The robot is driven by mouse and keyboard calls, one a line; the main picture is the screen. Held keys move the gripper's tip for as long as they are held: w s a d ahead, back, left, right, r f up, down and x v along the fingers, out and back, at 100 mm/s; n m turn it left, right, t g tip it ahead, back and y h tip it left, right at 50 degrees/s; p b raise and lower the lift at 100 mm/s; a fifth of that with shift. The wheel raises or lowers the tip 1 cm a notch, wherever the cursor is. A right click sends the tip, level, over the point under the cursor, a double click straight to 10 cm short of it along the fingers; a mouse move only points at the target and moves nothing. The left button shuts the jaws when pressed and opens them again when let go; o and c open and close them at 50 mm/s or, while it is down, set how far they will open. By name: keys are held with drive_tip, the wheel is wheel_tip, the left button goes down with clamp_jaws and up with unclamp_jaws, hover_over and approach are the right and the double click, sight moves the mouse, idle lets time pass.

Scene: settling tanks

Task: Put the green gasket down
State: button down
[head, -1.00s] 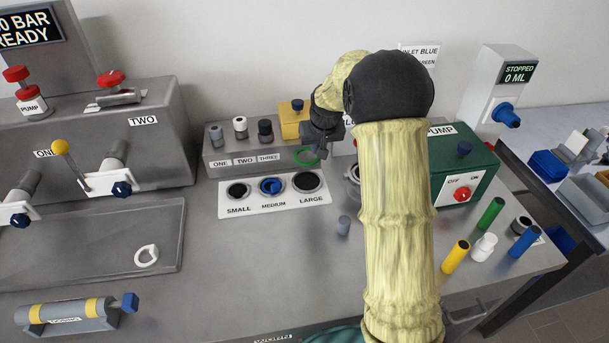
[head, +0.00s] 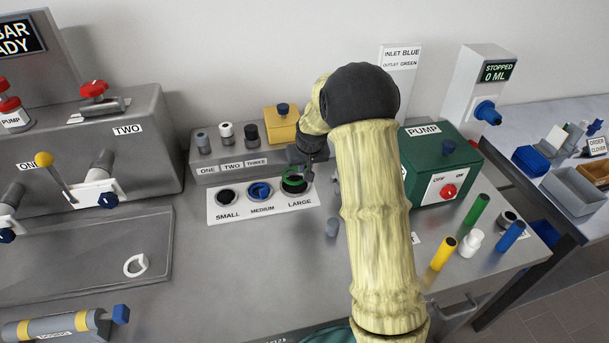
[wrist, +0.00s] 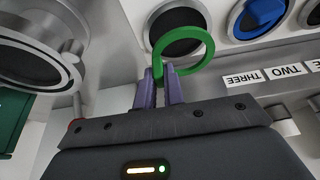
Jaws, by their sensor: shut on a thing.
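In the head view the gasket (head: 291,184) shows over the LARGE hole (head: 297,181), at the right end of a white plate (head: 266,208). In the wrist view it lies partly across the dark LARGE hole (wrist: 176,29), off centre. I cannot tell whether it touches the plate. In the head view my gripper (head: 305,173) is just above and behind that hole, partly hidden by my arm.
The MEDIUM hole (head: 260,191) holds a blue part; the SMALL hole (head: 227,196) is dark. Knobs stand on the grey block (head: 222,175) behind. A green pump box (head: 440,170) is right of my arm.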

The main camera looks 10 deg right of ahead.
drive_tip(key=shift+f, duration=1.9)
drive_tip(key=c, duration=1.5)
unclamp_jaws()
drive_tip(key=shift+d, duration=0.1)
drive_tip(key=shift+r, duration=0.1)
drive_tip(key=v, duration=1.1)
drive_tip(key=shift+s+r, duration=0.2)
drive_tip(key=shift+r, duration=0.15)
